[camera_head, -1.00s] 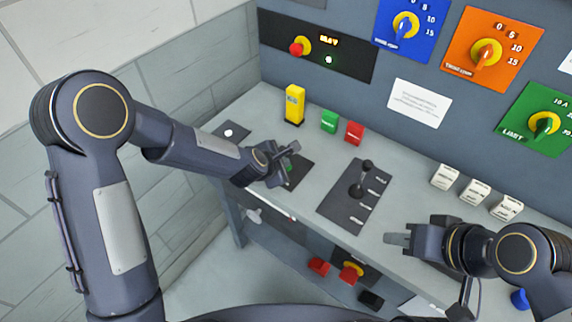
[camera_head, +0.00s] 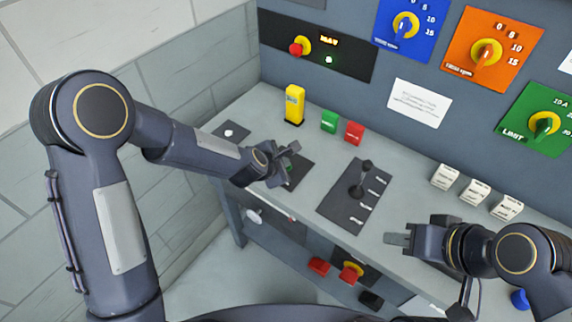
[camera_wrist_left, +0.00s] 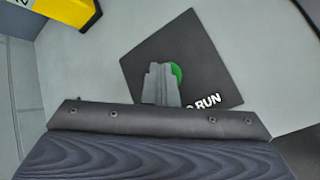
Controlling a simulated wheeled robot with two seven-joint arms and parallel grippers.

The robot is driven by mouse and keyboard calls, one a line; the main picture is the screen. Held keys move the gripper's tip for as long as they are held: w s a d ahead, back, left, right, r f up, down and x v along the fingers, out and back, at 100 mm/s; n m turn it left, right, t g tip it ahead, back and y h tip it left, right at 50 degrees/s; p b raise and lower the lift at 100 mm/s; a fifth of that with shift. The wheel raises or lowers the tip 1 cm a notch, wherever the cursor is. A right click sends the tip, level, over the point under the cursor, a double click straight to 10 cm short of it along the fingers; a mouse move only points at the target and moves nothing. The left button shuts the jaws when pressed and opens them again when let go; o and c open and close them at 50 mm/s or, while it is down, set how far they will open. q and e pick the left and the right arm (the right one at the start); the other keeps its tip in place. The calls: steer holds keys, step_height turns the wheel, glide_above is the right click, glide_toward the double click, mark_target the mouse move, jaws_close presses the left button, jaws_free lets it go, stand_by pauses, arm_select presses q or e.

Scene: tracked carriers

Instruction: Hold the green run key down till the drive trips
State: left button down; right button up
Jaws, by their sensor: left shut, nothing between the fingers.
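The green run key (camera_wrist_left: 177,73) sits on a dark square plate (camera_wrist_left: 208,75) lettered RUN. In the head view a sliver of the green key (camera_head: 289,168) shows beside my left gripper (camera_head: 290,150). My left gripper is shut and empty, with its fingertips (camera_wrist_left: 160,72) over the key and covering part of it. Whether the tips touch or press it cannot be told. A lit amber display (camera_head: 329,41) and a small green lamp (camera_head: 328,60) show on the black panel. My right gripper (camera_head: 398,239) is over the bench at the right; its jaw opening is unclear.
A yellow block (camera_head: 294,104), a green block (camera_head: 329,121) and a red block (camera_head: 354,132) stand behind the plate. A black lever (camera_head: 362,180) on its plate is to the right. White labelled blocks (camera_head: 474,191) stand further right. Dials line the wall.

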stand_by(0.4)
arm_select(q)
steer(key=shift+r+p, duration=0.7)
steer(key=shift+r, duration=0.2)
step_height(320, 180, up, 5)
steer(key=p, duration=0.4)
steer(key=shift+r, duration=0.1)
stand_by(1.2)
